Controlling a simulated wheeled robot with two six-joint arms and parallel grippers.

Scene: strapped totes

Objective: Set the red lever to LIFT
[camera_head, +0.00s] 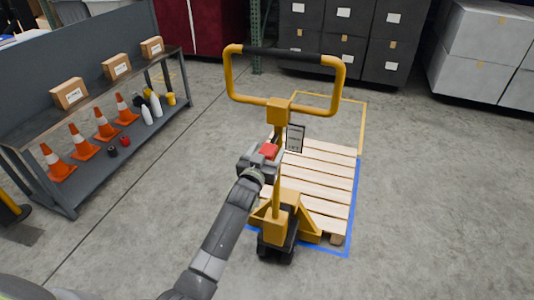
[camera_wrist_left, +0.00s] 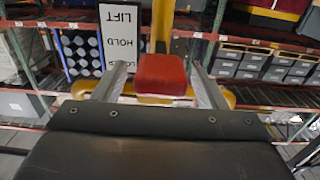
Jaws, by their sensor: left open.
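The red lever (camera_head: 269,150) sits on the shaft of the yellow pallet jack (camera_head: 277,205). In the left wrist view its red block (camera_wrist_left: 161,75) lies between the two fingers of my left gripper (camera_wrist_left: 160,85). The gripper is open, with a finger on each side of the block; I cannot tell whether they touch it. A white label plate (camera_wrist_left: 121,38) beside the lever shows LIFT, HOLD and a partly hidden third word, upside down. The plate also shows in the head view (camera_head: 295,138). The left gripper (camera_head: 262,156) reaches the lever from the left. My right gripper is not in view.
A wooden pallet (camera_head: 325,185) lies under the jack inside blue and yellow floor lines. A grey shelf (camera_head: 60,185) with orange cones, bottles and boxes stands left. Grey totes (camera_head: 485,45) stand at the back right. The floor on the right is clear.

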